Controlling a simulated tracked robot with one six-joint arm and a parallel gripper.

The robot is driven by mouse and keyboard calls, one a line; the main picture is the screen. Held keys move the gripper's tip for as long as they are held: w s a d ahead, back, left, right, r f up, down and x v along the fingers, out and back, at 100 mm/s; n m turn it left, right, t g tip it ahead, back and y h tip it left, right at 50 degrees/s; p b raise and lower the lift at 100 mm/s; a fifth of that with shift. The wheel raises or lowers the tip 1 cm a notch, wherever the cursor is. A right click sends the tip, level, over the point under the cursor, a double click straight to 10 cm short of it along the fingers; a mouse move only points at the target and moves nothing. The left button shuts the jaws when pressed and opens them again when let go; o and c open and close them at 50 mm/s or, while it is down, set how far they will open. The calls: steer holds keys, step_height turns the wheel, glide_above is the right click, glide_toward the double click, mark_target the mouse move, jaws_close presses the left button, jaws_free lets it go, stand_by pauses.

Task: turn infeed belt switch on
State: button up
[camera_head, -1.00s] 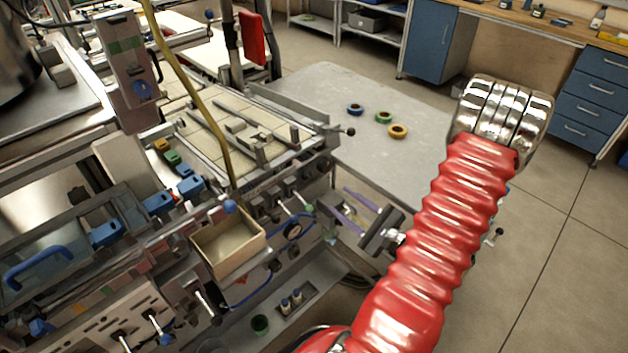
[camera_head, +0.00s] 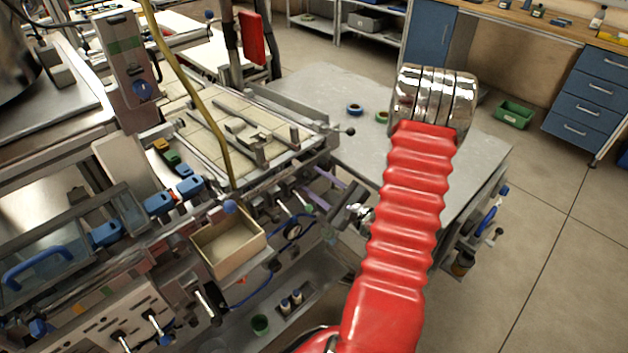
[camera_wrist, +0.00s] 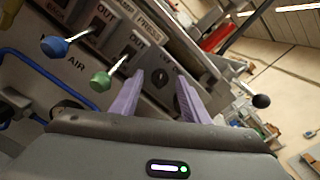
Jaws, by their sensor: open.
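My gripper (camera_head: 318,190) has two purple fingers and is open, pointing at the front panel of the machine in the head view. In the wrist view, my gripper (camera_wrist: 160,92) has its fingers apart with a small dark rotary switch (camera_wrist: 160,75) on the panel showing between them. The fingers hold nothing. I cannot read the label by this switch, so I cannot tell if it is the infeed belt switch, nor its setting. Whether the fingertips touch the panel is unclear.
A blue-knobbed lever (camera_wrist: 55,46) and a green-knobbed lever (camera_wrist: 100,80) stick out left of the fingers. A black ball handle (camera_wrist: 261,101) stands to the right. A grey table (camera_head: 330,90) with tape reels lies behind my arm. An open box (camera_head: 228,245) hangs left.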

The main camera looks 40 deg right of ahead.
steer(key=shift+w, duration=0.6)
steer(key=shift+c, duration=0.4)
steer(key=c, duration=0.9)
steer(key=shift+d, duration=0.1)
steer(key=shift+c, duration=0.2)
